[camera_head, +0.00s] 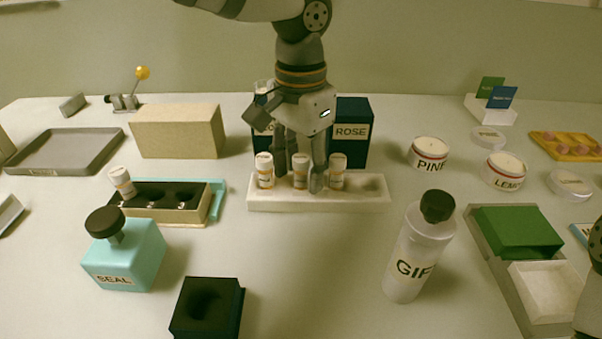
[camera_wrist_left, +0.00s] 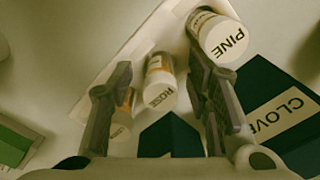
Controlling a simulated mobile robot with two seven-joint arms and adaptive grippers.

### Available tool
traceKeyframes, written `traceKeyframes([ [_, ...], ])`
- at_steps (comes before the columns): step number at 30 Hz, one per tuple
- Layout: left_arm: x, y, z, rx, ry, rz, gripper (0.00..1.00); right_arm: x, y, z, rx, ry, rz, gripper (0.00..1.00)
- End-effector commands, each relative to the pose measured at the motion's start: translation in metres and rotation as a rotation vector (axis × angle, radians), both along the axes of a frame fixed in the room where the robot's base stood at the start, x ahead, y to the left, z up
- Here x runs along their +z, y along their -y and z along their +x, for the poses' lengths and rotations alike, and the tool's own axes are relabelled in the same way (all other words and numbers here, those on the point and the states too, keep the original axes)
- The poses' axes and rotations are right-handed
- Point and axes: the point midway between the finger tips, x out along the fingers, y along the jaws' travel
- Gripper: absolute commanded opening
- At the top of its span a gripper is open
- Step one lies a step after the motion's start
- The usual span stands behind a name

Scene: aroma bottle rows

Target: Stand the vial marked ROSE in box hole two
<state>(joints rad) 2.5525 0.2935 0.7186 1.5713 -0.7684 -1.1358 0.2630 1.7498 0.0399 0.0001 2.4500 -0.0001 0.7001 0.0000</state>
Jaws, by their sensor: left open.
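The ROSE vial (camera_head: 301,181), white-capped with an orange body, stands in the white rack (camera_head: 318,204). Its marked cap shows in the left wrist view (camera_wrist_left: 160,94). My left gripper (camera_head: 299,177) is open, pointing down, its fingers on either side of this vial; I cannot tell whether they touch it. The PINE vial (camera_head: 265,172) stands to the left in the rack, and another vial (camera_head: 338,173) to the right, its mark unreadable. The open beige box (camera_head: 170,216) has a vial (camera_head: 122,182) at its left end, leaning slightly; its middle and right places look empty.
Dark boxes, one marked ROSE (camera_head: 351,132), stand behind the rack. A teal SEAL bottle (camera_head: 125,258) is in front of the beige box. A dark block (camera_head: 207,308) and a tall white bottle (camera_head: 418,252) stand nearer. The table between them is clear.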

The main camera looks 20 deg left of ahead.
Motion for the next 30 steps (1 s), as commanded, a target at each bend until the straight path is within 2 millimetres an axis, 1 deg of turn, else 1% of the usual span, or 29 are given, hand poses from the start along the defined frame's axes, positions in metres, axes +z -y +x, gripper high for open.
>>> traceKeyframes([
  [2, 0.001, 0.000, 0.000, 0.000, 0.001, 0.000, 0.45, 0.000, 0.000, 0.000, 0.000, 0.001, 0.000, 0.40],
  [3, 0.001, 0.000, 0.000, 0.000, 0.001, 0.000, 0.43, 0.000, 0.000, 0.000, 0.000, 0.001, 0.000, 0.40],
  [5, 0.001, 0.000, 0.000, 0.000, 0.001, 0.000, 0.29, 0.000, 0.000, 0.000, 0.000, 0.001, 0.000, 0.40],
  [6, 0.001, 0.000, 0.000, 0.000, 0.001, 0.000, 0.20, 0.000, 0.000, 0.000, 0.000, 0.001, 0.000, 0.40],
  [8, 0.001, 0.000, 0.000, 0.000, 0.001, 0.000, 0.06, 0.000, 0.000, 0.000, 0.000, 0.001, 0.000, 0.40],
  [9, 0.001, 0.000, 0.000, 0.000, 0.001, 0.000, 0.02, 0.000, 0.000, 0.000, 0.000, 0.001, 0.000, 0.40],
  [18, 0.002, 0.000, 0.000, 0.000, 0.001, 0.000, 0.01, 0.000, 0.000, 0.000, 0.000, 0.001, 0.000, 0.40],
  [20, 0.004, 0.000, 0.000, 0.000, 0.002, 0.000, 0.01, 0.000, 0.000, 0.001, 0.000, 0.002, 0.000, 0.40],
  [22, 0.012, 0.000, 0.001, 0.000, 0.004, 0.001, 0.01, 0.001, 0.000, 0.001, 0.000, 0.004, 0.000, 0.40],
  [23, 0.016, 0.000, 0.001, 0.001, 0.003, 0.002, 0.01, 0.001, 0.000, 0.001, 0.000, 0.005, 0.000, 0.40],
  [26, 0.038, 0.001, -0.001, 0.000, 0.004, 0.000, 0.01, 0.004, 0.000, 0.004, 0.000, 0.013, 0.000, 0.40],
  [30, 0.078, 0.018, -0.028, -0.002, 0.014, 0.003, 0.01, 0.014, 0.000, 0.014, 0.000, 0.052, 0.000, 0.40],
])
